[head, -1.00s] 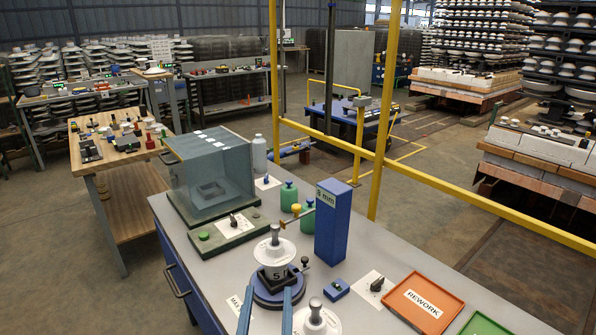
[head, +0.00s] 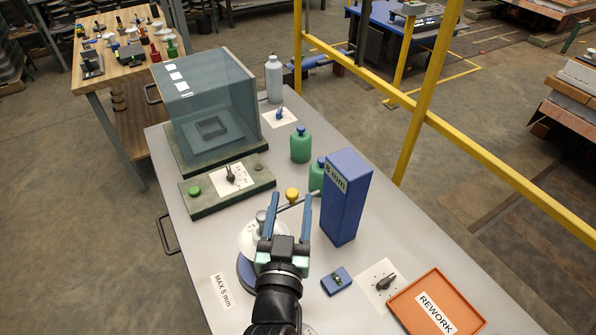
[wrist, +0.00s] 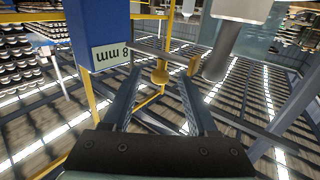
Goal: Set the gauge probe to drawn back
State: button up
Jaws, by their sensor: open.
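The gauge is a tall blue block (head: 346,200) marked 8 mm on the bench. A thin grey probe rod (head: 309,195) runs from it to the left, with a yellow knob (head: 292,194) on it. The rod reaches toward a white insulator (head: 252,238) with a metal cap on a blue round base (head: 245,272). My gripper (head: 291,200) is open, and its fingertips appear either side of the knob in the head view. The insulator is partly hidden behind my gripper.
A glass-sided box (head: 205,110) and a switch panel (head: 228,187) stand at the left. Green bottles (head: 301,145) are behind the gauge. A small blue block (head: 336,281), a switch card (head: 380,285) and an orange REWORK tray (head: 470,320) lie at the right.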

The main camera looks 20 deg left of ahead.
aim_at(293, 190)
jog(key=shift+p+x, duration=0.55)
jog(key=shift+x, duration=2.35)
grip_shut()
